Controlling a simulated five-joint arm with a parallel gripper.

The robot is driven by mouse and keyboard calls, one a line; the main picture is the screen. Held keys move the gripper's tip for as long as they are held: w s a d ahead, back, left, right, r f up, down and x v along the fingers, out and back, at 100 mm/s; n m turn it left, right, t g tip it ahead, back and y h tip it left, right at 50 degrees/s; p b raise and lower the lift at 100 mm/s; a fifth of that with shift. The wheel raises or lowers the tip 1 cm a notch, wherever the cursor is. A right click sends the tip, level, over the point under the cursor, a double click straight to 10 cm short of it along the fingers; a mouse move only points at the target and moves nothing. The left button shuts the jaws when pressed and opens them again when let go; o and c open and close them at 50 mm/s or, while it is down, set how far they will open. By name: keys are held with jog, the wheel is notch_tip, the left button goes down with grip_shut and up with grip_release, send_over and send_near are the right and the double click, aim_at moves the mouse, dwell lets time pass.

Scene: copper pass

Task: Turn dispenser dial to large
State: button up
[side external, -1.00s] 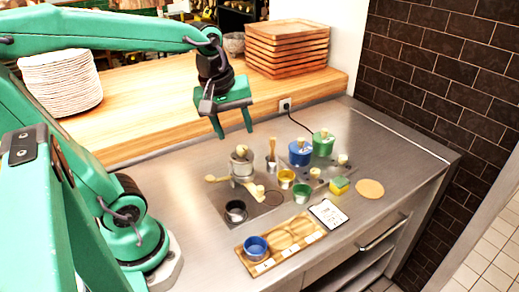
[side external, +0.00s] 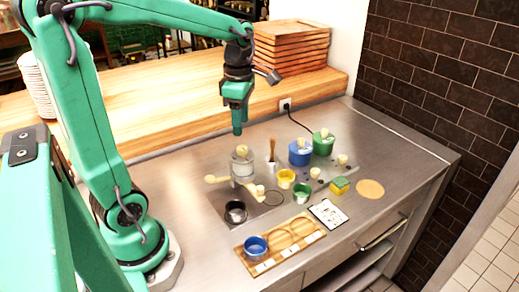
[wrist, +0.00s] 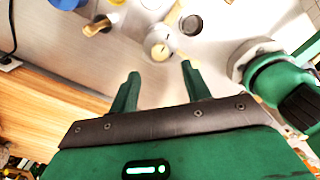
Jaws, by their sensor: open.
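The dispenser (side external: 243,168) looks like a grey canister with a cream knob (side external: 241,150) on top, standing upright on a metal plate. A cream lever (side external: 217,179) sticks out to its left and a small cream knob sits low at its front right. I cannot tell which part is the dial, nor read any size marks. In the wrist view the dispenser (wrist: 160,42) lies just beyond my fingertips. My gripper (side external: 237,131) hangs above and behind the dispenser, pointing down, apart from it. In the wrist view my gripper (wrist: 160,76) is open and empty.
A brush (side external: 272,151) in a cup, blue (side external: 300,158) and green (side external: 323,148) canisters, and yellow and green cups stand right of the dispenser. A dark cup (side external: 236,213) and wooden tray (side external: 282,256) are in front. A wooden ledge (side external: 170,105) runs behind.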

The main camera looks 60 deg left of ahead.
aim_at(242, 147)
jog(key=shift+f, duration=3.9)
jog(key=c, duration=1)
